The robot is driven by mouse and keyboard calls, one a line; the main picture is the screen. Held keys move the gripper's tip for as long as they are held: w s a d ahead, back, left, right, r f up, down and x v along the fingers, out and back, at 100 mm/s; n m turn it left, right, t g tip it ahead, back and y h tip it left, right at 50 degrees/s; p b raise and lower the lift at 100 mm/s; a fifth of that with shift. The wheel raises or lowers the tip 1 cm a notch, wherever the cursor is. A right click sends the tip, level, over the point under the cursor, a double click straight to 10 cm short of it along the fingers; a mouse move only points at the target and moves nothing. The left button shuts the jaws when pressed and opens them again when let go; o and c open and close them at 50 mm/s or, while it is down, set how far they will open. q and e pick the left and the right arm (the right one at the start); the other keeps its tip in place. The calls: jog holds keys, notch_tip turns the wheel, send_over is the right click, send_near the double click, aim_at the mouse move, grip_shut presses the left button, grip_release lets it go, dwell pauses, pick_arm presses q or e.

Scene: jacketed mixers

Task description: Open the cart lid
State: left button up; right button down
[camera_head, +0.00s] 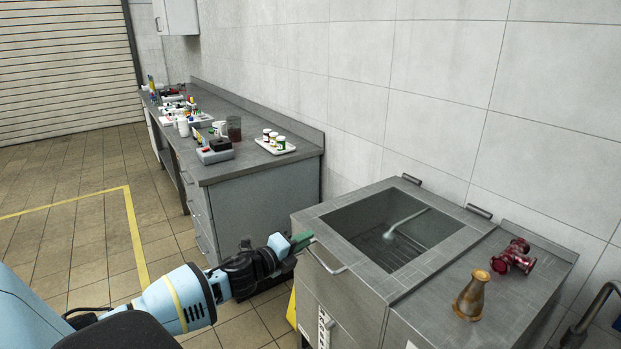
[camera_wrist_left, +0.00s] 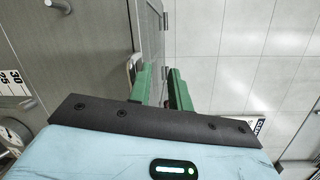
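The grey metal cart (camera_head: 316,216) stands against the tiled wall. Its lid appears shut, a flat frame around a dark window (camera_head: 420,253), with a bar handle (camera_head: 327,261) on the near left edge and two brackets (camera_head: 411,179) at the wall side. My left gripper (camera_head: 301,240) is beside the cart's left edge, a little beyond the handle in the head view. In the left wrist view its green fingers (camera_wrist_left: 166,88) are apart with nothing seen between them. A pale handle end (camera_wrist_left: 134,66) shows left of the fingers; contact cannot be told. My right gripper is not in view.
A red valve fitting (camera_head: 513,257) and a brass vase-shaped piece (camera_head: 472,296) stand on the surface right of the lid. A long bench (camera_head: 262,170) with a white tray (camera_head: 275,148) and small containers runs behind, along the wall. Open tiled floor lies at left.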

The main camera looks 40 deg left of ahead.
pick_arm(q)
jog(key=s+d+f+n+g, duration=0.2)
jog(key=s+d+f+n, duration=0.4)
jog(key=s+f, duration=0.45)
jog(key=s+d+f+n+g, duration=0.2)
jog(key=s+d+f+n, duration=0.4)
jog(key=s+f, duration=0.45)
jog(key=s+d+f+n+g, duration=0.2)
jog(key=s+d+n, duration=0.2)
jog(key=s, duration=0.5)
jog(key=s+d+f+n+g, duration=0.2)
jog(key=s+d+n, duration=0.3)
jog(key=s, duration=0.4)
jog(key=shift+d+f+y, duration=0.2)
jog(key=shift+f+y, duration=0.1)
jog(key=shift+f, duration=0.55)
